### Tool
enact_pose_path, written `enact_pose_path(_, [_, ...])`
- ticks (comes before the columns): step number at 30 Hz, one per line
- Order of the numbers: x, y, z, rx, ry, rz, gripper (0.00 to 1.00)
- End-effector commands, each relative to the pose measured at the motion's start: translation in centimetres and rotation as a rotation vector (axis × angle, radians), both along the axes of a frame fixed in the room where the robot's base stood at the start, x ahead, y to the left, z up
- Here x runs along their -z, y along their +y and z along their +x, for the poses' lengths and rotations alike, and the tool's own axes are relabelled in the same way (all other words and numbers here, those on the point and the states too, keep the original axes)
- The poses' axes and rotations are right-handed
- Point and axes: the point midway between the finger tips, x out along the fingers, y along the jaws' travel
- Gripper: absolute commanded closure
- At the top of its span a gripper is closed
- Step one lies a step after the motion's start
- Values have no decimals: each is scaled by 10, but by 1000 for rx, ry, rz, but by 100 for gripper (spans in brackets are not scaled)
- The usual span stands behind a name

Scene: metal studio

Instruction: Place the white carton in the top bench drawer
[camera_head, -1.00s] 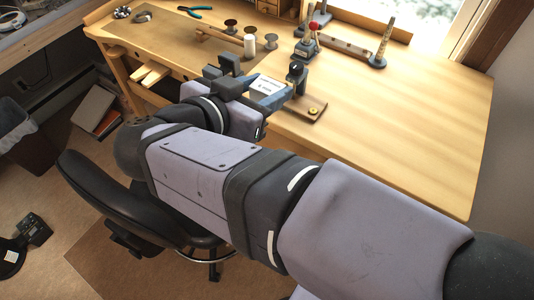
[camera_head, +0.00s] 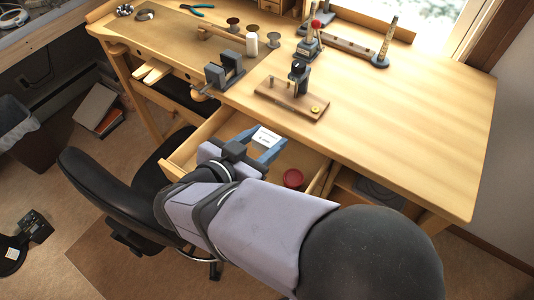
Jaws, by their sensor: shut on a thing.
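The white carton (camera_head: 266,138) is small, with dark print on its face. My gripper (camera_head: 268,145) is shut on it with its blue fingers on either side. The top bench drawer (camera_head: 208,132) is pulled open under the bench's front edge. The gripper and carton are over the drawer's opening, near its middle. I cannot tell whether the carton touches the drawer floor. My own arm hides the drawer's near front part.
A round red object (camera_head: 292,178) lies in the drawer to the right of the gripper. A small vise (camera_head: 224,70) and a wooden-based tool (camera_head: 291,97) stand at the bench edge above the drawer. A black chair (camera_head: 112,200) stands close at left.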

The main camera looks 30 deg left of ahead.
Motion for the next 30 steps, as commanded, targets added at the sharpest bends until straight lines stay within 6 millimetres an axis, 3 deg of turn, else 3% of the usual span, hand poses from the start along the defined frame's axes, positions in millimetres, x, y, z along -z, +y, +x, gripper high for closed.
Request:
enact_pose_path(9, [45,0,0,0,0,-3,79])
enact_pose_path(17, [51,0,0,0,0,-1,79])
enact_pose_path(30, [88,0,0,0,0,-1,79])
